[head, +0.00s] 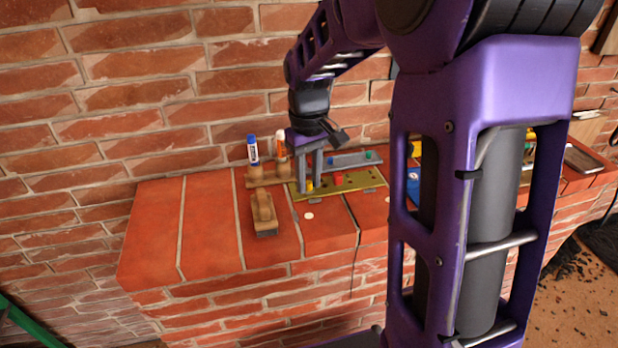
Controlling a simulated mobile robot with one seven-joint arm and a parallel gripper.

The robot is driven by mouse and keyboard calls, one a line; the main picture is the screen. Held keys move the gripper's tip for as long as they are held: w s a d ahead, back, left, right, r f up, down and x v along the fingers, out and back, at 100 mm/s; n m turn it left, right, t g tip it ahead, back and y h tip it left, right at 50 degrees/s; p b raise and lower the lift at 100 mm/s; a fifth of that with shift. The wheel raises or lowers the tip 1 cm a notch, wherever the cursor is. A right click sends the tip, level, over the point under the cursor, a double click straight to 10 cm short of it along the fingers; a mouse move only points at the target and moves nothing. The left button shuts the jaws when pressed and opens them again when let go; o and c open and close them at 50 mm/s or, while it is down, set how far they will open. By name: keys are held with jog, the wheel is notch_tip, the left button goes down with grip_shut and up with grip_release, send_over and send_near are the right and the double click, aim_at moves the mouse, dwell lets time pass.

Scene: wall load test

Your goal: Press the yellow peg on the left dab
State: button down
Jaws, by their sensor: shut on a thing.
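My gripper (310,188) points down over the brick ledge, with its two fingers on either side of the yellow peg (309,185). It is shut on the yellow peg, at the left end of the olive-yellow tray (370,180). I cannot tell whether the peg is still seated there or lifted. A round white dab (309,215) lies on the red ledge just in front of the tray, a little in front of my gripper. It is the only dab I see; my arm hides part of the ledge to the right.
A wooden brush (264,213) lies left of the dab. A red peg (338,178) is in the tray. A grey rack (352,162) stands behind. The ledge's left end is clear.

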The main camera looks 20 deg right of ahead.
aim_at(309, 189)
jog(key=shift+f+b, duration=1.85)
jog(key=shift+f, duration=0.35)
jog(key=shift+f+b, duration=0.65)
jog(key=shift+f, duration=0.5)
jog(key=shift+f, duration=0.65)
jog(key=c, duration=0.6)
grip_release()
jog(key=shift+o, duration=0.2)
jog(key=shift+a, duration=0.15)
